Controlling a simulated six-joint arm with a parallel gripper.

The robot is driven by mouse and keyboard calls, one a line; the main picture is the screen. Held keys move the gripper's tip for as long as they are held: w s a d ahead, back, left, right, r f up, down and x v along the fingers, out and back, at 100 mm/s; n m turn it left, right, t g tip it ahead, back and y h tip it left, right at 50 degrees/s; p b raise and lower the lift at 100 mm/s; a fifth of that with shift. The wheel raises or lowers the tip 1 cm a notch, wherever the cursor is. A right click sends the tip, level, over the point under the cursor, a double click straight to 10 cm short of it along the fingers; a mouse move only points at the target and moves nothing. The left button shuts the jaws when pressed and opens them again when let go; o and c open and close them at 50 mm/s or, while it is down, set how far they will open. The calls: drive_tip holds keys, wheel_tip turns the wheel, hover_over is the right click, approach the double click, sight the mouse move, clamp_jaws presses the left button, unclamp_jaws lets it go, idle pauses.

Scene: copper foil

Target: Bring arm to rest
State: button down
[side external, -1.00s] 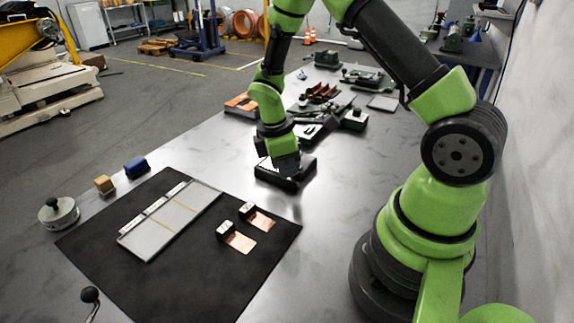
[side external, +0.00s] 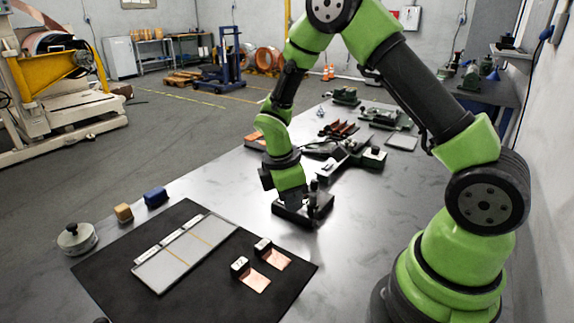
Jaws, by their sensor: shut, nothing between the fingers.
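My gripper (side external: 292,200) points down at the end of the green and black arm, on the bare metal table (side external: 345,225) side beyond the mat. It is shut and holds nothing. Its tips are at or just above a low black tray-like block (side external: 325,208) and partly hide it; I cannot tell whether they touch. Two copper foil pieces (side external: 255,283) (side external: 277,260) lie on the black mat (side external: 205,290), each with a small black labelled block (side external: 239,267) (side external: 263,247) at its upper left edge.
A grey panel (side external: 190,255) with pale strips along one edge lies on the mat. A lidded metal pot (side external: 77,239), a tan block (side external: 123,212) and a blue block (side external: 156,196) stand beyond its left edge. Dark tools and green-ended devices (side external: 374,157) crowd the table behind my gripper.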

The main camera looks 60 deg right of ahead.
drive_tip(key=s+a+r+m+t+y, duration=0.1)
drive_tip(key=s+a+r+m+t, duration=0.15)
drive_tip(key=r, duration=0.65)
drive_tip(key=s+a+r+m+t, duration=0.1)
drive_tip(key=a+r+m, duration=0.15)
drive_tip(key=r, duration=0.65)
drive_tip(key=s+a+r+m+t+y, duration=0.1)
drive_tip(key=s+r+m+t, duration=0.1)
drive_tip(key=s+m, duration=0.2)
drive_tip(key=s+a+r+m+t+y, duration=0.1)
drive_tip(key=s+a+r+m+t, duration=0.1)
drive_tip(key=s, duration=0.4)
drive_tip(key=m+t, duration=0.1)
drive_tip(key=m, duration=0.1)
drive_tip(key=shift+s+a+r+m+y, duration=0.25)
drive_tip(key=shift+m+y, duration=0.15)
